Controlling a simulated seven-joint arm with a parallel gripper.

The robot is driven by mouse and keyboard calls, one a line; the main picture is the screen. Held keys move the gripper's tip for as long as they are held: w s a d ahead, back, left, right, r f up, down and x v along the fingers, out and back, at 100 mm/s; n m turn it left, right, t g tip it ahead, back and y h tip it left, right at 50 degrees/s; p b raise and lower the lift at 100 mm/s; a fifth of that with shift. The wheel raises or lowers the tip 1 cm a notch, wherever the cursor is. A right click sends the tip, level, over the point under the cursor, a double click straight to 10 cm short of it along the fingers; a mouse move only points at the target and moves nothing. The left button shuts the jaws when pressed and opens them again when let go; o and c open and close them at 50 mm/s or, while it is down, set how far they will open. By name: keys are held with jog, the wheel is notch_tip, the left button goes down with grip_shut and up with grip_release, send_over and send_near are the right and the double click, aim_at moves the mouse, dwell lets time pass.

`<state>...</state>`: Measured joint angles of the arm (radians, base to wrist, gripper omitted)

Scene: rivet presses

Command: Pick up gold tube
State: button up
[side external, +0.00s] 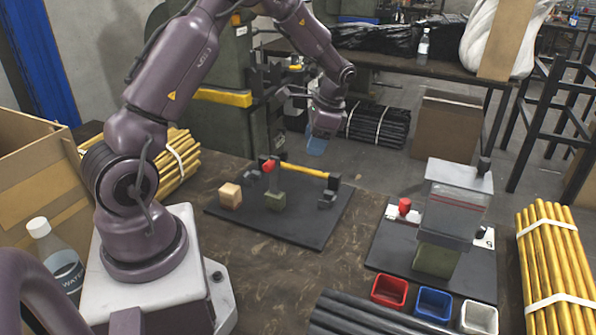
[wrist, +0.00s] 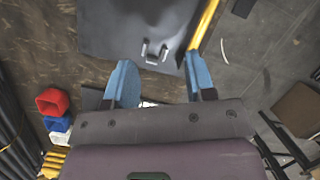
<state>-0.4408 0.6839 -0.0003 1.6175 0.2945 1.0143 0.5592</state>
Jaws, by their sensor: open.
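A single gold tube (side external: 304,171) lies raised across a dark plate (side external: 300,232), between a red-tipped fixture (side external: 272,172) and a black bracket (side external: 333,183). Part of a gold tube also shows at the top of the wrist view (wrist: 206,24), along the edge of the dark plate (wrist: 105,30). My gripper (side external: 316,146) is above and behind the tube, apart from it. In the wrist view, the blue fingers of my gripper (wrist: 160,82) are spread with nothing between them. The tube lies beyond the right finger there, and its far end is cut off.
A wooden block (side external: 230,196) sits on the plate. A press (side external: 452,205) stands on the right, behind red (side external: 389,291), blue (side external: 433,304) and white (side external: 479,318) bins. Bundles of gold tubes lie at right (side external: 555,265) and behind my arm (side external: 178,158). Dark rods (side external: 360,318) lie in front.

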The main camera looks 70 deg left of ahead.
jog(key=w+a+f+m, duration=0.2)
jog(key=a+f+m, duration=0.1)
jog(key=a+f, duration=0.1)
jog(key=m+y, duration=0.1)
jog(key=m, duration=0.2)
send_over(302, 170)
jog(key=w+d, duration=0.1)
jog(key=f, duration=0.4)
jog(key=shift+w+f, duration=0.15)
jog(key=shift+w, duration=0.05)
jog(key=shift+x, duration=3.2)
jog(key=shift+w+a, duration=0.1)
jog(key=shift+w, duration=0.05)
grip_shut()
